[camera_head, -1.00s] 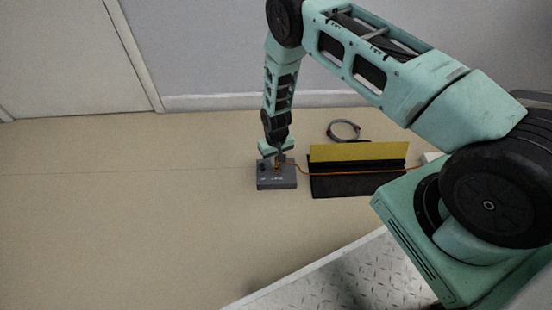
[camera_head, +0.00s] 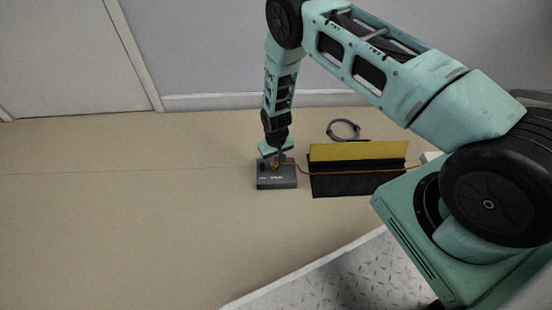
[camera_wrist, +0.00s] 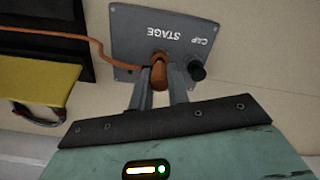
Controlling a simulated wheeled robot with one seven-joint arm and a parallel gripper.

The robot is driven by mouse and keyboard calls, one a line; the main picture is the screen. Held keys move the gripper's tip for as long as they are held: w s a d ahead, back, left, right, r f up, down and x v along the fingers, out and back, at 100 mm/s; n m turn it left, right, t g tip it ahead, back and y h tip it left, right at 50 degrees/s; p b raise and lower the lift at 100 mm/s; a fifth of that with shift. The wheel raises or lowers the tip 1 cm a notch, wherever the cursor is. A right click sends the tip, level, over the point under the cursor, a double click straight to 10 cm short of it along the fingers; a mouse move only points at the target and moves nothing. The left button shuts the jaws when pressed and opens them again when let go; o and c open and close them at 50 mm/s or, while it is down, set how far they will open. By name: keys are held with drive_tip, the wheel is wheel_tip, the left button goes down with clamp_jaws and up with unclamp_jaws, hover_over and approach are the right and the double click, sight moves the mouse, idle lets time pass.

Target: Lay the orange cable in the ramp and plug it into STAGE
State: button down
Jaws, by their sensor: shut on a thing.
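The grey box (camera_head: 282,183) lies on the floor; in the wrist view the box (camera_wrist: 135,40) carries the labels STAGE and CAP. My gripper (camera_head: 277,163) is over the box. In the wrist view my gripper (camera_wrist: 159,80) is shut on the orange plug (camera_wrist: 158,72) at the STAGE position; whether the plug is fully seated I cannot tell. The orange cable (camera_head: 340,173) runs right from the box across the black channel of the open ramp (camera_head: 340,187). The ramp's yellow lid (camera_head: 355,152) is raised along the far side. A black cap (camera_wrist: 197,70) sits beside the plug at CAP.
A coiled grey cable (camera_head: 343,130) lies on the floor behind the ramp. A white box (camera_head: 431,156) stands at the ramp's right end, partly hidden by my arm. The wall is behind; the floor to the left is clear.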

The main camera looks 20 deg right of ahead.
sight(276, 158)
drive_tip(key=shift+f+b, duration=0.55)
drive_tip(key=shift+f, duration=0.3)
idle(0.7)
drive_tip(key=c, duration=1.3)
unclamp_jaws()
drive_tip(key=shift+r, duration=0.1)
drive_tip(key=shift+r+p, duration=3.1)
drive_tip(key=shift+r, duration=0.6)
